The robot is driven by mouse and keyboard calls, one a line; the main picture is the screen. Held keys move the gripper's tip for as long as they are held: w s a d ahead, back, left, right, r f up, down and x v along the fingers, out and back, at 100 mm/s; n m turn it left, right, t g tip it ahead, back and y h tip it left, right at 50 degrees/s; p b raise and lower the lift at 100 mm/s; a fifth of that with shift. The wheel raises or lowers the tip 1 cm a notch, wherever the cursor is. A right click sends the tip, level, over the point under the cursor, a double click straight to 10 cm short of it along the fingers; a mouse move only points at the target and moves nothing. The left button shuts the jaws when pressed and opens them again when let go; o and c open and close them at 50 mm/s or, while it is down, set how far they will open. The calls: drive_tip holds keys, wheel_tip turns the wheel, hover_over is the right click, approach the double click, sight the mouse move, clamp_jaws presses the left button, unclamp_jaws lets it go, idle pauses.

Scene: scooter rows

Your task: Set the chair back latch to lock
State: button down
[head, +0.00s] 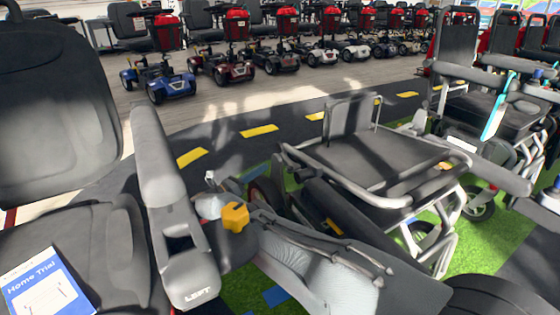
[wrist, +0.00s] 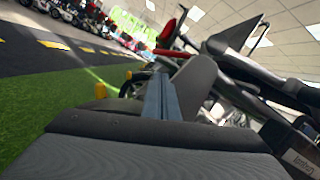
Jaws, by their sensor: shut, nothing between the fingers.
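I cannot make out the fingers in the head view.
A black seat with an armrest (head: 163,165) marked LEFT fills the left side, a Home Trial booklet (head: 45,285) on it. A folding wheelchair (head: 375,160) stands to the right on green flooring. Several scooters line the back; the dark floor strip before them is clear.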

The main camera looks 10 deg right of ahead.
drive_tip(key=shift+d+r, duration=0.1)
drive_tip(key=x, duration=0.9)
drive_tip(key=shift+w+d+p, duration=0.2)
drive_tip(key=shift+d+p, duration=0.1)
drive_tip(key=shift+d, duration=0.05)
drive_tip(key=shift+d+r, duration=0.1)
drive_tip(key=shift+d, duration=0.05)
drive_tip(key=shift+w+a, duration=0.1)
drive_tip(key=shift+a, duration=0.1)
